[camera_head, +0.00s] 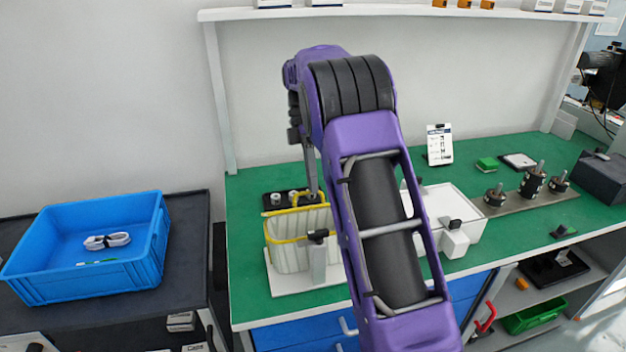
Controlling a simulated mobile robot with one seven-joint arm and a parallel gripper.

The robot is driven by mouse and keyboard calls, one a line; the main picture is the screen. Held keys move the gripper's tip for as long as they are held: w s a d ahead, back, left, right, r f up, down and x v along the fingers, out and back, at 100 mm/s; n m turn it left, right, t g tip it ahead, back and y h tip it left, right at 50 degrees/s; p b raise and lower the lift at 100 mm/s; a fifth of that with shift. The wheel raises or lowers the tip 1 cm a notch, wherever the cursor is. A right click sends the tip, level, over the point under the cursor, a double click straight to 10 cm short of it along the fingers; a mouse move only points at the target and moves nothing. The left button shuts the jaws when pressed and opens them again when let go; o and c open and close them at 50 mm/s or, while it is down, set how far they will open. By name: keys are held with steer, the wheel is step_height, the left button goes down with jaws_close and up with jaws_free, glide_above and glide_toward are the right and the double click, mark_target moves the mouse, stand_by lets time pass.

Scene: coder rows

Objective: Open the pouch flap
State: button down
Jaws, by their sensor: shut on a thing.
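The pouch (287,254) is off-white with yellow trim and stands upright on a white base plate (308,285) on the green bench. Its flap (300,211) is at the top, edged in yellow. My gripper (311,192) points down at the flap's upper edge and is shut on it. The fingertips are small here, and my purple arm hides the right part of the pouch. A grey upright post with a black knob (318,236) stands at the pouch's front.
A white box (462,208) with a black-knobbed clamp stands right of my arm. Dark cylindrical parts (533,182) stand farther right. A blue crate (140,265) is on the dark table at left. A shelf (400,11) runs above the bench.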

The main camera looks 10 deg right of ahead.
steer(key=shift+w, duration=0.15)
stand_by(0.4)
steer(key=c, duration=0.9)
jaws_free()
steer(key=shift+c, duration=0.2)
